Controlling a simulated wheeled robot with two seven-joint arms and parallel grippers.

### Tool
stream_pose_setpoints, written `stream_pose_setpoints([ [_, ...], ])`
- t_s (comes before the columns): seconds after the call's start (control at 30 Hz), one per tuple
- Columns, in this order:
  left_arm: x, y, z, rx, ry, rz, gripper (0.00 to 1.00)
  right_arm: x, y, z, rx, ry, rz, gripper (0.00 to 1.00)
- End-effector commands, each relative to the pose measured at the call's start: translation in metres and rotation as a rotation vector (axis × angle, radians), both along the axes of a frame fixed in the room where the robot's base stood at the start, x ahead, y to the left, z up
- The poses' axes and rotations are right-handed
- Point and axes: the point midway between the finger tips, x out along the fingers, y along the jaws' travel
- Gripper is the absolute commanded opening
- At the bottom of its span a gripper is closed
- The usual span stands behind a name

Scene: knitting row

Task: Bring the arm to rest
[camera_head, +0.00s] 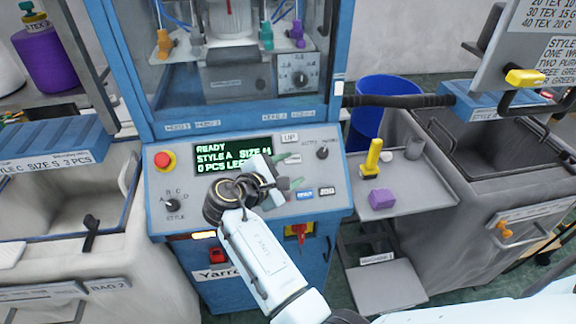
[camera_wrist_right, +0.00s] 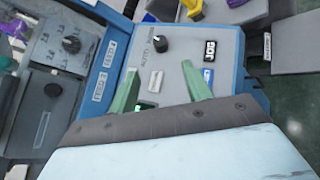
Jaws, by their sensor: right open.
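My right arm reaches up from the bottom of the head view over the machine's control panel (camera_head: 335,180). Its gripper (camera_head: 294,170) is over the right part of the panel, beside the green-lit display (camera_head: 225,158), and partly covers the display's right end. In the right wrist view the two green fingers of the gripper (camera_wrist_right: 161,84) are apart with nothing held between them. A small pale switch or button (camera_wrist_right: 155,82) shows on the panel between them. Whether a finger touches the panel, I cannot tell. My left gripper is not in view.
A red stop button (camera_head: 165,160) and style knob (camera_head: 173,205) are on the panel's left. Right of the machine, a tray (camera_head: 410,200) holds a yellow piece (camera_head: 373,157) and a purple block (camera_head: 382,199). A blue bin (camera_head: 378,100) stands behind. Grey basins flank both sides.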

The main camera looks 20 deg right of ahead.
Motion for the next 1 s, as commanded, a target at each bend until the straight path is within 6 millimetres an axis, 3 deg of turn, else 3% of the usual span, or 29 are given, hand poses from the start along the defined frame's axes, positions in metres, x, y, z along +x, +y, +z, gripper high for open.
stream_pose_setpoints([
  [0.2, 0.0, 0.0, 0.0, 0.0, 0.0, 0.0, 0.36, -0.001, -0.002, -0.002, 0.007, -0.002, -0.004, 0.49],
  [0.33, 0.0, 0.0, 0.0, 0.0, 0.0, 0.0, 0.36, -0.02, -0.017, -0.025, 0.111, -0.041, -0.049, 0.49],
  [0.5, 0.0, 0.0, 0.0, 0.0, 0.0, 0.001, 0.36, -0.083, -0.05, -0.083, 0.444, -0.184, -0.206, 0.49],
  [0.63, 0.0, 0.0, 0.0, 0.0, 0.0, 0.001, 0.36, -0.138, -0.061, -0.113, 0.734, -0.306, -0.353, 0.49],
  [0.8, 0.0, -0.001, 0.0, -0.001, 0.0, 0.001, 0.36, -0.194, -0.054, -0.124, 1.029, -0.397, -0.509, 0.49],
  [1.0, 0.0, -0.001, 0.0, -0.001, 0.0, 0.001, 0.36, -0.234, -0.039, -0.118, 1.236, -0.422, -0.626, 0.49],
])
